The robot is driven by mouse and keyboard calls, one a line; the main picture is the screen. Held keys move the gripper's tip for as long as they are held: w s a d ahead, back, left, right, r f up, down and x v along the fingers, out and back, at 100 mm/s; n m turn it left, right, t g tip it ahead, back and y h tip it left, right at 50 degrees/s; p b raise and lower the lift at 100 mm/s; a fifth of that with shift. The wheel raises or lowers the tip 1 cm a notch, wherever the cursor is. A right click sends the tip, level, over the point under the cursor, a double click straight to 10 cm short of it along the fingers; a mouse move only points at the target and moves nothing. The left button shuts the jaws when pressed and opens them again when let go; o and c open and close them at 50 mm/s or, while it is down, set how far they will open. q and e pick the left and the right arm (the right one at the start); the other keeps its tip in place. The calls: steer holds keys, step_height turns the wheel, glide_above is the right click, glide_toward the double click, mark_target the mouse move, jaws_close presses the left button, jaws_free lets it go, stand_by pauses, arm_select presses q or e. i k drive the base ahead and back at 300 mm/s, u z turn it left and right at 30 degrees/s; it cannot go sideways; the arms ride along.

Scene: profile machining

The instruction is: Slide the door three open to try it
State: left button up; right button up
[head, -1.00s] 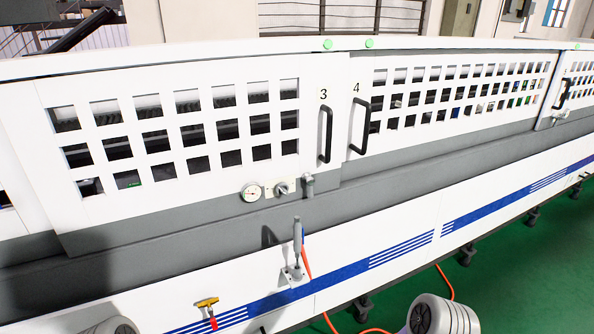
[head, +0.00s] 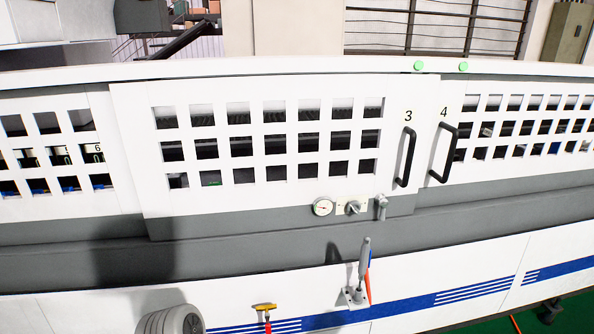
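Door three (head: 275,180) is a white panel with rows of square windows, marked "3", in the middle of the head view. Its black upright handle (head: 405,157) is at its right edge. The door looks closed, its edge close to door four (head: 520,167), which has its own black handle (head: 443,153). Neither of my grippers shows in the head view.
Below the door are a gauge (head: 323,207), a small knob (head: 353,208) and a grey fitting (head: 381,207). A grey upright lever (head: 364,258) and a yellow-and-red tool (head: 265,311) are on the lower white panel. The space before the handles looks clear.

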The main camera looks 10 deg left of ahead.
mark_target(403, 124)
steer(key=k, duration=0.65)
steer(key=z, duration=0.85)
steer(key=i, duration=1.75)
steer(key=u, duration=0.4)
